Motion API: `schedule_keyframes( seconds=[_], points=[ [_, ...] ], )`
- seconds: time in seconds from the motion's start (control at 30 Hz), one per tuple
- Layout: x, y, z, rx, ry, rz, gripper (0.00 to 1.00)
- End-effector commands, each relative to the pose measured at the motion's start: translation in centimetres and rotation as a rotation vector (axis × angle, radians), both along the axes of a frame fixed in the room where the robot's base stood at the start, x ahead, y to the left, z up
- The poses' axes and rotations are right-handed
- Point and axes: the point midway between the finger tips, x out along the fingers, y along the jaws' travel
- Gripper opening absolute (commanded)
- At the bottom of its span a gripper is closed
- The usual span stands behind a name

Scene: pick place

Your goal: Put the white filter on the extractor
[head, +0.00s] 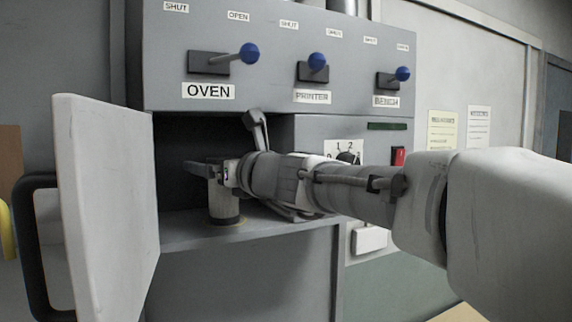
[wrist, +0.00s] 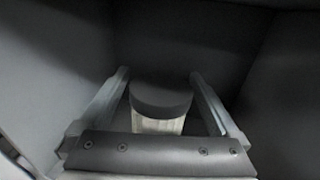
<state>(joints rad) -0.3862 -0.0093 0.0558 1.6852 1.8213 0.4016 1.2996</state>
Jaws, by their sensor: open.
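A pale cylinder (head: 223,203) with a dark band at its base stands upright on the compartment floor of the grey extractor (head: 275,75). It looks like the white filter. My gripper (head: 205,169) reaches into the compartment from the right, at the cylinder's upper part. In the wrist view my gripper (wrist: 159,75) is open, with one finger on each side of the cylinder (wrist: 158,126), which shows a dark rounded end and a pale body. There is a gap on both sides. The gripper's crossbar hides the lower part of the cylinder there.
The white compartment door (head: 105,205) stands open at the left, with a black handle (head: 35,245). Blue-knobbed levers (head: 248,53) sit above, over OVEN, PRINTER and BENCH labels. A dial (head: 347,157) and red switch (head: 398,156) are right of the compartment. Something yellow (head: 6,232) shows at the left edge.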

Motion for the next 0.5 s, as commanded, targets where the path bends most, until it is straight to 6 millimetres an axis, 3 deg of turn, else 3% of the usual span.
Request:
schedule_keyframes(
  seconds=[0.17, 0.5],
  points=[
    [-0.6, -0.7, 0.3, 0.0, -0.003, -0.001, 0.97],
    [-4.9, -5.4, 0.3, 0.001, -0.004, -0.002, 0.97]
  ],
)
